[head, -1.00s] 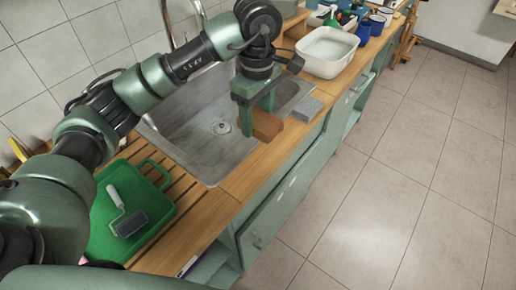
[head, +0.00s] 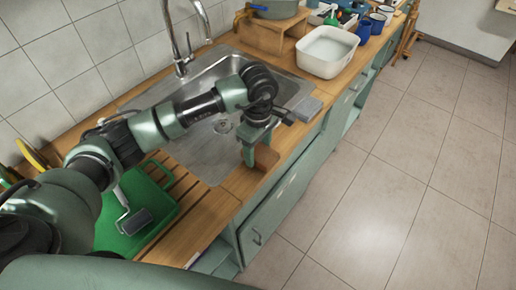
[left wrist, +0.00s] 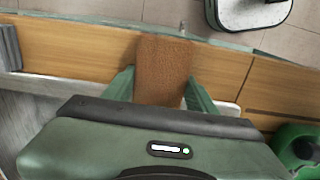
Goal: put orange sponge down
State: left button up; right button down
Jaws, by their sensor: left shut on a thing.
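The orange-brown sponge (head: 266,157) is between the fingers of my left gripper (head: 257,160), low over the wooden counter (head: 240,184) at the sink's front edge. The left wrist view shows the sponge (left wrist: 163,72) held between both green fingers (left wrist: 158,90), with the counter (left wrist: 240,75) behind it. I cannot tell whether the sponge touches the counter. My right gripper is not in view.
The metal sink (head: 205,150) lies directly behind the gripper. A grey block (head: 307,108) sits on the counter to the right. A white basin (head: 326,52) stands farther back.

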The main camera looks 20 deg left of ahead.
pick_arm(q)
jog(key=shift+f+b, duration=0.4)
jog(key=shift+b, duration=0.15)
jog(key=o, duration=1.3)
jog(key=shift+r, duration=0.1)
